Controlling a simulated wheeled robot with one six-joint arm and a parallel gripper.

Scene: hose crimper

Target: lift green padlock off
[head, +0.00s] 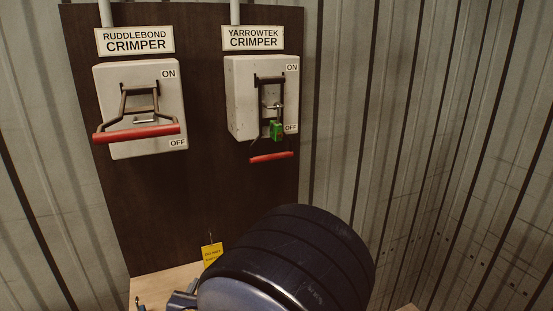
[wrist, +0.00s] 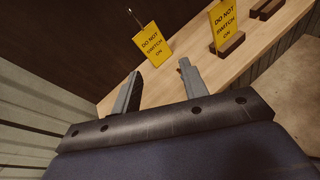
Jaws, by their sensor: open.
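The green padlock (head: 276,130) hangs at the lower front of the Yarrowtek crimper's switch box (head: 240,100), beside the OFF label. A small metal shackle or hasp shows just above it; how they join is too small to tell. The box's red handle (head: 271,156) is down, below the padlock. My gripper (wrist: 157,82) shows in the wrist view, its two grey fingers apart with nothing between them, above a wooden bench. The padlock is not in the wrist view.
The Ruddlebond crimper's box (head: 145,85), with a red handle (head: 137,133), is on the same dark board to the left. Yellow "do not switch on" tags (wrist: 152,41) (wrist: 223,24) stand on the wooden bench (wrist: 183,40). Corrugated walls (head: 430,120) enclose the right side.

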